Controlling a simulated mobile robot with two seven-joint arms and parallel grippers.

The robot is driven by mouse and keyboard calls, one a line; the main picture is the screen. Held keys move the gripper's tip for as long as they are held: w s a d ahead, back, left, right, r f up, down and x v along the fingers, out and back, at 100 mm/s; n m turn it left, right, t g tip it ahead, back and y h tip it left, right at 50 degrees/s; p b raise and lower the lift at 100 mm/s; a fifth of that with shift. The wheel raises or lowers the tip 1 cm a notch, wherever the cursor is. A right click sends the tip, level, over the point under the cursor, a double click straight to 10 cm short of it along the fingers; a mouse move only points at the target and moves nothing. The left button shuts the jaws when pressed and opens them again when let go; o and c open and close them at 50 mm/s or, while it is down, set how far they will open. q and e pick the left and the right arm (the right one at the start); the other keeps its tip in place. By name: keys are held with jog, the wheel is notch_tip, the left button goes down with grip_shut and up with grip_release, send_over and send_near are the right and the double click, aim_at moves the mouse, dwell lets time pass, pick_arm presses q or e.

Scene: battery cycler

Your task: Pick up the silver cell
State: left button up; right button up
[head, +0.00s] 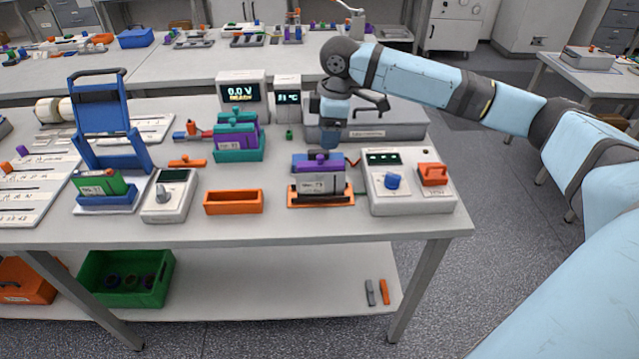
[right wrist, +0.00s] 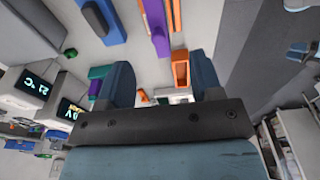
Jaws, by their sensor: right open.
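The silver cell (head: 321,187) is a grey block with a small label on its front, standing in an orange holder (head: 321,200) at the right part of the bench. A purple part with blue on top (head: 318,163) shows right behind or above it; I cannot tell if it belongs to the cell. My right gripper (head: 329,142) is over the bench behind the silver cell, apart from it. In the right wrist view its two blue fingers (right wrist: 162,82) are spread with nothing held between them. My left gripper is not in view.
A white box with a blue knob and orange switch (head: 393,181) stands just right of the holder. An empty orange tray (head: 233,201) lies to the left. A blue press (head: 103,122) stands left.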

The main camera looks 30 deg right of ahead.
aim_at(322, 163)
jog(key=f, duration=0.7)
jog(key=w+a+f, duration=0.1)
jog(key=f, duration=0.2)
jog(key=shift+f, duration=0.35)
jog(key=shift+r, duration=0.1)
grip_shut()
